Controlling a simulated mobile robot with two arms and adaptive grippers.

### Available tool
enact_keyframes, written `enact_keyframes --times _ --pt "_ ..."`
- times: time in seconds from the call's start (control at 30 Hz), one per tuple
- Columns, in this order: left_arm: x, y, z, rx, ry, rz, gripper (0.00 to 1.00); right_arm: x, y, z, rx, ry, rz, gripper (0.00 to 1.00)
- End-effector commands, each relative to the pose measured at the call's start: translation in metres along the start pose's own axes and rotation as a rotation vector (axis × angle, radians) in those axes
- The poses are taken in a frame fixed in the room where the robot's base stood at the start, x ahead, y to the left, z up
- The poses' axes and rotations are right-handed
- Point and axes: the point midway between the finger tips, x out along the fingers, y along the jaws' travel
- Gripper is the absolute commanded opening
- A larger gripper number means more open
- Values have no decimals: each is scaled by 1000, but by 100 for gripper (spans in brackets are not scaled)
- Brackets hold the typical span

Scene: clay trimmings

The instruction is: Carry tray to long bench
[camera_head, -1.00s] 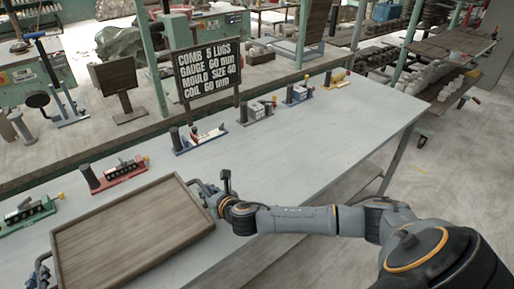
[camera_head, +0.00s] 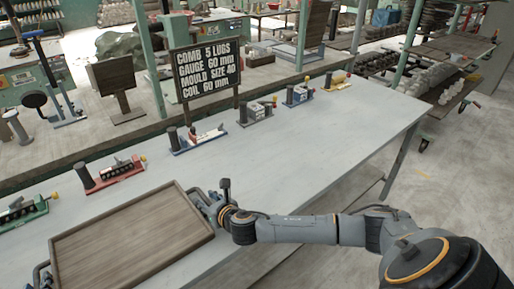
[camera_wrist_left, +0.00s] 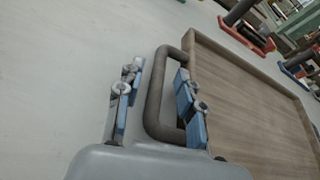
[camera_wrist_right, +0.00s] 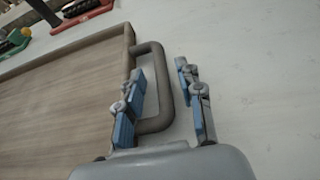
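The wooden tray (camera_head: 130,240), brown and empty with a low rim, appears to lie flat on the near left part of the long grey bench (camera_head: 290,135). My left gripper (camera_head: 42,275) is at the tray's left end. In the left wrist view its open fingers (camera_wrist_left: 157,95) stand on either side of the grey handle (camera_wrist_left: 153,105), with a gap beside the bar. My right gripper (camera_head: 216,203) is at the tray's right end. In the right wrist view its open fingers (camera_wrist_right: 165,98) stand on either side of the other handle (camera_wrist_right: 166,90).
Coloured tool fixtures line the bench's far side, including a green one (camera_head: 20,212), a red one (camera_head: 112,175) and a blue one (camera_head: 197,139). A black sign (camera_head: 207,75) stands behind them. The bench right of the tray is clear.

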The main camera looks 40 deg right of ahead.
Motion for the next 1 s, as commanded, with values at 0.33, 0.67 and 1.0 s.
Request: enact_keyframes --times 0.33,0.67,1.0 --pt "-21 1 0 3 0 1 37 0 -1 0 -1 0 -1 37" --pt "-89 1 -1 3 2 0 37 0 -1 0 -1 0 -2 37" --pt "-120 0 0 0 0 0 37 -4 -1 0 -2 1 -2 37"
